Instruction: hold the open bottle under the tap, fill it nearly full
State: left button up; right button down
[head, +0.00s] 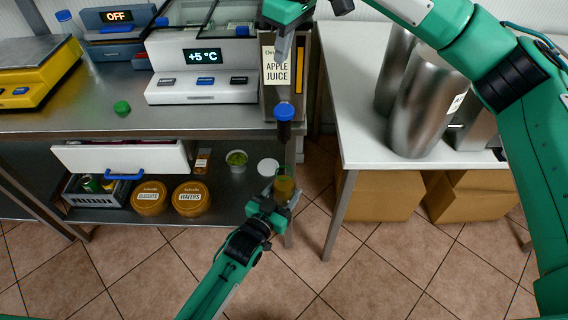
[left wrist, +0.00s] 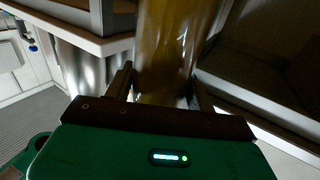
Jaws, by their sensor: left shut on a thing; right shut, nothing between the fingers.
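The open bottle (head: 284,187) holds yellow-brown juice; its upper part looks emptier, and the exact level is hard to read. My left gripper (head: 275,202) is shut around it and holds it upright below the tap, in front of the shelf. In the left wrist view the bottle (left wrist: 175,50) stands between the fingers, amber, its top out of frame. The tap (head: 284,120), dark with a blue top, sticks out from the apple juice dispenser (head: 268,95). No clear stream shows between tap and bottle. My right gripper (head: 281,52) is shut and empty above the tap, before the dispenser.
A green cap (head: 122,107) lies on the steel counter (head: 60,121). Below are an open white drawer (head: 120,158), wafer tubs (head: 190,198) and a white lid (head: 268,166). A white table (head: 350,110) with steel canisters (head: 425,105) stands right.

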aim_at(285, 201)
pick_arm(q)
jog(key=shift+s+r+p, duration=0.1)
jog(key=shift+s+p, duration=0.6)
jog(key=shift+s, duration=1.1)
